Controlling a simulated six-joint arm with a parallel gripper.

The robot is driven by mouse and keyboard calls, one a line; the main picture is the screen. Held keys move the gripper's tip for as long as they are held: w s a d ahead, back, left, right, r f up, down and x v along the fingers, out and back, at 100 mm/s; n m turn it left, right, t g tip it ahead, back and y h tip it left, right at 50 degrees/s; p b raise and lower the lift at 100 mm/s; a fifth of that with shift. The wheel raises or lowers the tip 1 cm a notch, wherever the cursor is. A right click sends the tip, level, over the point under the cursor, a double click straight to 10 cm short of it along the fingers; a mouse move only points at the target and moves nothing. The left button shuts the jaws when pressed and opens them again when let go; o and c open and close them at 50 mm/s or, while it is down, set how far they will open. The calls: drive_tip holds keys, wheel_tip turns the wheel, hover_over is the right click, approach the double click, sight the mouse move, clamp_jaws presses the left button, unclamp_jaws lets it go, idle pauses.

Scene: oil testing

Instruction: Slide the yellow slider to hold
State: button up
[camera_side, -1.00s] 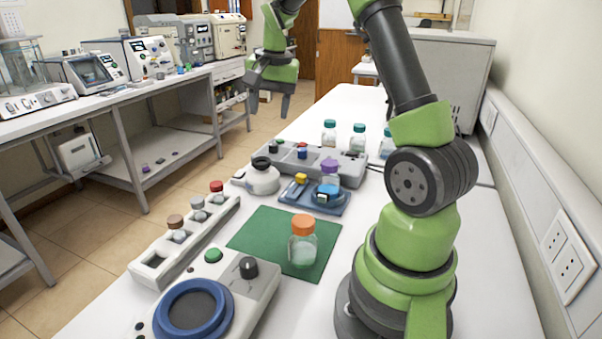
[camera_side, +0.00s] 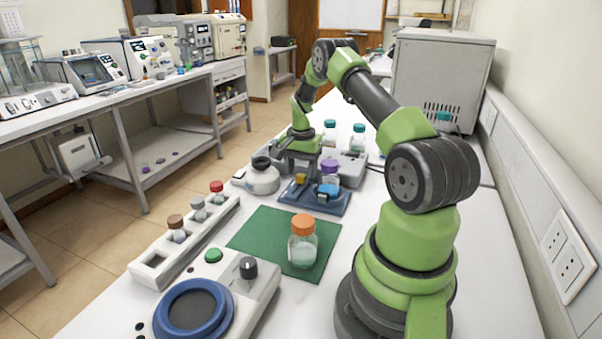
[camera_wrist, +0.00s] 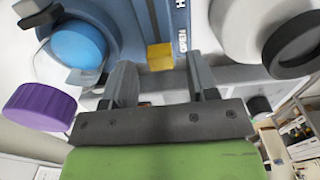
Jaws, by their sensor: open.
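The yellow slider (camera_side: 300,178) is a small block at the back left of the blue device (camera_side: 318,203) on the table. In the wrist view the yellow slider (camera_wrist: 160,57) sits between and beyond my two fingers, beside the blue device's track and lettering. My gripper (camera_side: 297,170) points down just behind the slider. In the wrist view my gripper (camera_wrist: 158,85) is open with nothing between its fingers. A blue round cap or knob (camera_wrist: 80,46) is on the device. Contact between fingers and slider cannot be told.
A purple-capped bottle (camera_side: 329,172) stands right behind the device, close to my gripper. An orange-capped bottle (camera_side: 302,245) stands on the green mat (camera_side: 255,232) in front. Teal-capped bottles stand behind.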

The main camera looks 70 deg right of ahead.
sight(293, 193)
drive_tip(key=shift+f, duration=0.7)
clamp_jaws()
drive_tip(key=shift+a, duration=2.7)
unclamp_jaws()
drive_tip(key=shift+r, duration=0.1)
wheel_tip(293, 193, up, 10)
